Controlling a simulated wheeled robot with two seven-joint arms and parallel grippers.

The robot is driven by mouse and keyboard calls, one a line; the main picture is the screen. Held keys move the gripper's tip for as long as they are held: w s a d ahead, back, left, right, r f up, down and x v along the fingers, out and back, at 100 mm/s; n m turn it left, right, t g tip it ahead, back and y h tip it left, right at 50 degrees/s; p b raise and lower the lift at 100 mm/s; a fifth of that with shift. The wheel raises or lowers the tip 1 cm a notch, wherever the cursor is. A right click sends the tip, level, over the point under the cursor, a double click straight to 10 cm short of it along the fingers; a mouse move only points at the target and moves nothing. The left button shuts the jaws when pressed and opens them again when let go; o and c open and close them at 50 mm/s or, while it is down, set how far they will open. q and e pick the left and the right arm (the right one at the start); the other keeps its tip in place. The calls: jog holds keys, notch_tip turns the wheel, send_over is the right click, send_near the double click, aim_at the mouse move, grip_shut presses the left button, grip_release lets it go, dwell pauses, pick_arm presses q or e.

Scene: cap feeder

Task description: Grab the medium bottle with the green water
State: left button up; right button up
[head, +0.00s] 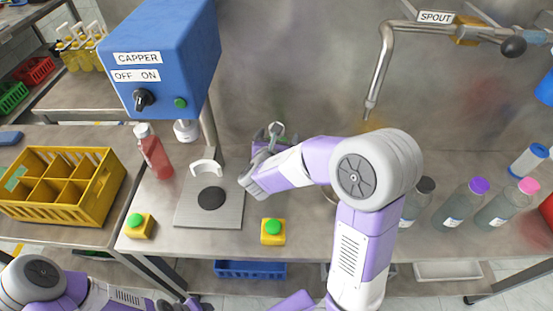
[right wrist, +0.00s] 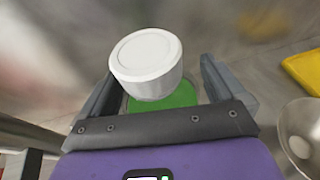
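A bottle with green water (right wrist: 168,98) and a white cap (right wrist: 146,58) stands between the fingers of my right gripper (right wrist: 160,95) in the right wrist view. Narrow gaps seem to show between the fingers and the bottle, so the gripper looks open around it. In the head view my right gripper (head: 256,170) is beside the capper's plate, and hides most of the bottle; its size is hard to judge. My left gripper (head: 180,304) is low at the bottom edge, partly cut off, its fingers too small to read.
The blue capper (head: 165,60) stands above a metal plate (head: 225,213). A red-filled bottle (head: 155,155) is left of it. Bottles with black, purple (head: 458,205) and pink (head: 510,205) caps stand at right. A yellow crate (head: 100,210) is at left, a spout (head: 376,75) overhead.

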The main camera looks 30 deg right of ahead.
grip_shut()
dwell(0.3)
